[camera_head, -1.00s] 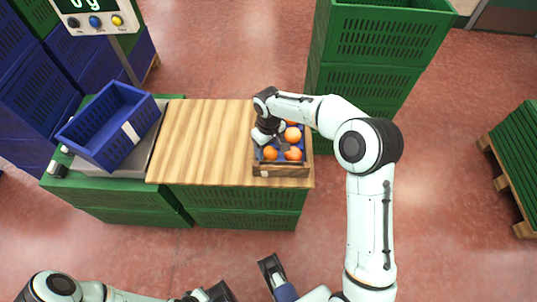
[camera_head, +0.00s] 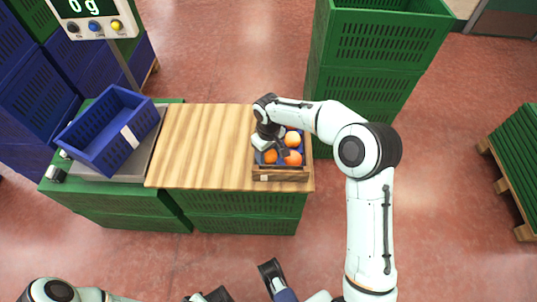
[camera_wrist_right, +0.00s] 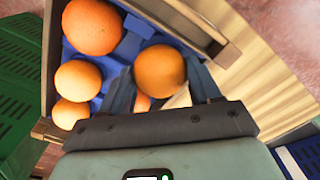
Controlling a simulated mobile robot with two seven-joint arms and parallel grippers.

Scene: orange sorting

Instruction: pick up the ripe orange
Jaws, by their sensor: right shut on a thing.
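Several oranges sit in a wooden crate with a blue insert (camera_head: 282,174) on the right end of the table. My right gripper (camera_head: 275,152) reaches down into this crate. In the right wrist view, its two fingers (camera_wrist_right: 162,85) are shut on an orange (camera_wrist_right: 160,69), which also shows at the crate's front left in the head view (camera_head: 270,157). A larger, deeper orange one (camera_wrist_right: 92,26) lies beside it, and two paler ones (camera_wrist_right: 78,80) lie behind. My left gripper (camera_head: 212,296) is at the bottom edge, cut off, so its opening is unclear.
The wooden tabletop (camera_head: 200,145) is clear left of the wooden crate. An empty blue crate (camera_head: 108,130) stands on a scale at the left, whose display (camera_head: 85,8) reads 0 g. Stacked green crates (camera_head: 375,85) stand just behind and right of the table.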

